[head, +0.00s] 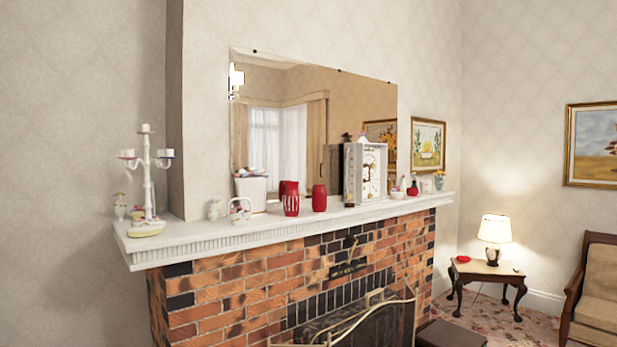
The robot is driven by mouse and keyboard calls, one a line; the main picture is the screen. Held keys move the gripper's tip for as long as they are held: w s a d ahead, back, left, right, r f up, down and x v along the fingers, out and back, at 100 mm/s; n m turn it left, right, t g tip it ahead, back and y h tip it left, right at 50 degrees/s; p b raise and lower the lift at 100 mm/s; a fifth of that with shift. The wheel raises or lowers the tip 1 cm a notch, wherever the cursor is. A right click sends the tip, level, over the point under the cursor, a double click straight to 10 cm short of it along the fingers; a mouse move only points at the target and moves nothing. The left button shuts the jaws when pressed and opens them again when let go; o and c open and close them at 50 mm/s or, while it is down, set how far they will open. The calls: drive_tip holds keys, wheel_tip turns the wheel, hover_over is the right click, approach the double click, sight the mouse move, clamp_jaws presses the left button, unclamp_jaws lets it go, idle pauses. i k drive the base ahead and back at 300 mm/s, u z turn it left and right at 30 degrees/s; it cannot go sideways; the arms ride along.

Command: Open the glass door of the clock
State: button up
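The clock (365,173) is a white upright box with a pale face and some gold-coloured detail. It stands on the white mantel shelf (205,241), right of the middle of the head view, close in front of the mirror. Its front is turned toward the right of the picture. The glass of its door is too small to make out, and I cannot tell whether the door is open or shut. My gripper is not in view.
Red vessels (319,198), a white basket (240,211) and a white candelabra (147,185) stand left of the clock. Small ornaments (412,188) stand right of it. A mirror (300,115) hangs behind. Below are the brick fireplace (240,290) and its screen (375,325).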

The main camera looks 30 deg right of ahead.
sight(361, 165)
drive_tip(key=z, duration=1.55)
drive_tip(key=i, duration=3.2)
drive_tip(key=u, duration=0.8)
drive_tip(key=k, duration=0.75)
drive_tip(key=u, duration=0.1)
drive_tip(key=i, duration=0.8)
drive_tip(key=z, duration=0.1)
